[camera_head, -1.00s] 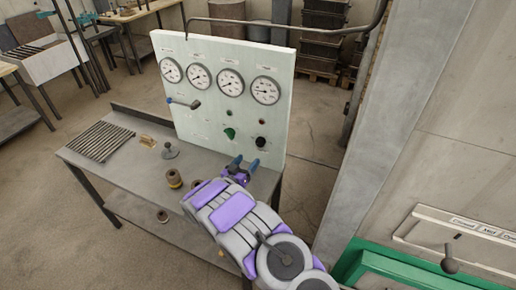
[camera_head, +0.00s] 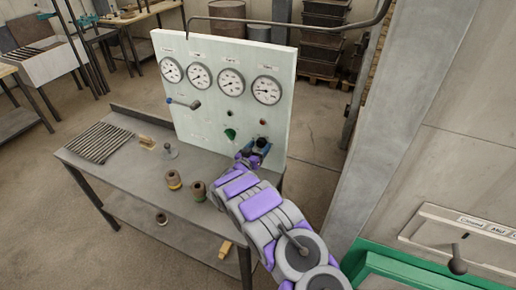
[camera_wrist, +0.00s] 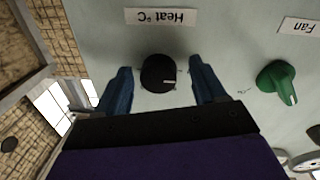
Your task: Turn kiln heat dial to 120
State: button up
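The heat dial (camera_wrist: 158,73) is a round black knob with a pale mark, under an upside-down label (camera_wrist: 161,17) reading "Heat °C" in the wrist view. My gripper (camera_wrist: 160,88) is open, with one blue finger on each side of the dial and a visible gap to it on both sides. In the head view my gripper (camera_head: 258,145) is at the lower right of the pale panel (camera_head: 215,115) and mostly covers the dial. The dial's scale is too small to read.
A green fan knob (camera_wrist: 277,82) sits beside the heat dial. Several round gauges (camera_head: 266,90) run across the panel's top, with a blue-tipped lever (camera_head: 185,103) at left. The grey bench (camera_head: 130,175) holds a rack of rods (camera_head: 100,142) and small pots (camera_head: 198,190).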

jog(key=c, duration=1)
